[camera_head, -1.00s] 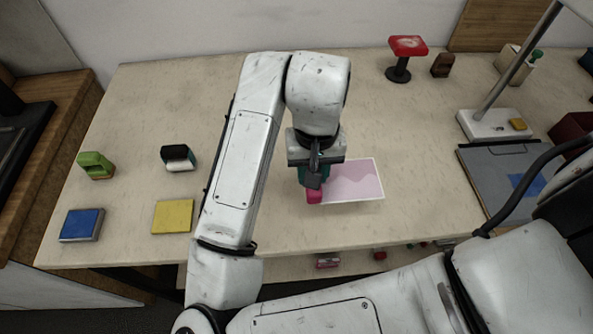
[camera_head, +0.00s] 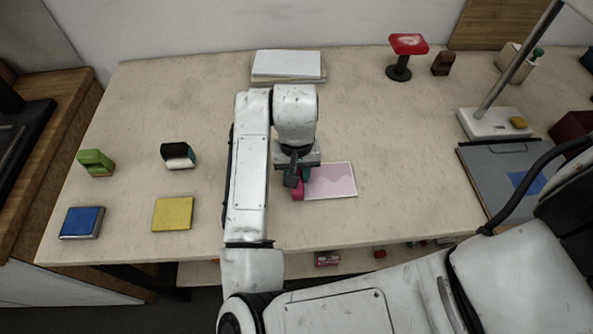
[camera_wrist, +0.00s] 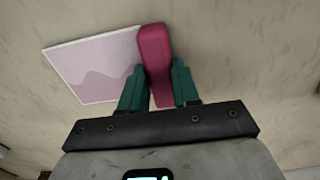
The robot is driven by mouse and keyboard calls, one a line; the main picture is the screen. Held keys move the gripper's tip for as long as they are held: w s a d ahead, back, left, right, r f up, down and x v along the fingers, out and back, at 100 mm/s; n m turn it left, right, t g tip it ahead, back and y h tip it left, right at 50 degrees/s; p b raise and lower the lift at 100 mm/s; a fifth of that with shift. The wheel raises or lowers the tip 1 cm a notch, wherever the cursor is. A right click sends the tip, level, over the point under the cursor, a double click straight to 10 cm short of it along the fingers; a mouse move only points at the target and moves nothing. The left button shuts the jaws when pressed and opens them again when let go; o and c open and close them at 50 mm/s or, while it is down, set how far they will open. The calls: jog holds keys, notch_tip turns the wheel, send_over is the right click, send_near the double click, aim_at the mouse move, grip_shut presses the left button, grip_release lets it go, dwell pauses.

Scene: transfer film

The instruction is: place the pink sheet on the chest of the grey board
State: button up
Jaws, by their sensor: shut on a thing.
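The pink sheet (camera_head: 332,181) is a pale card with a pink wavy print and a white border, with a crimson grip (camera_head: 298,189) at its left edge in the head view. My gripper (camera_head: 297,178) is shut on that crimson grip. In the wrist view the crimson grip (camera_wrist: 153,60) stands between the two green fingers, and the sheet (camera_wrist: 97,68) extends to its left. I cannot tell whether the sheet touches the table. The grey board (camera_head: 482,172) lies at the right of the table, with a blue patch on it, partly hidden by my own body.
A white sheet stack (camera_head: 287,64) lies at the back. A red-topped stand (camera_head: 408,45) and a lamp-like post base (camera_head: 495,124) stand to the right. Blue (camera_head: 82,223) and yellow (camera_head: 173,214) pads and stamps lie left. Table between sheet and board is clear.

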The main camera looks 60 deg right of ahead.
jog(key=shift+f, duration=0.15)
jog(key=o, duration=1)
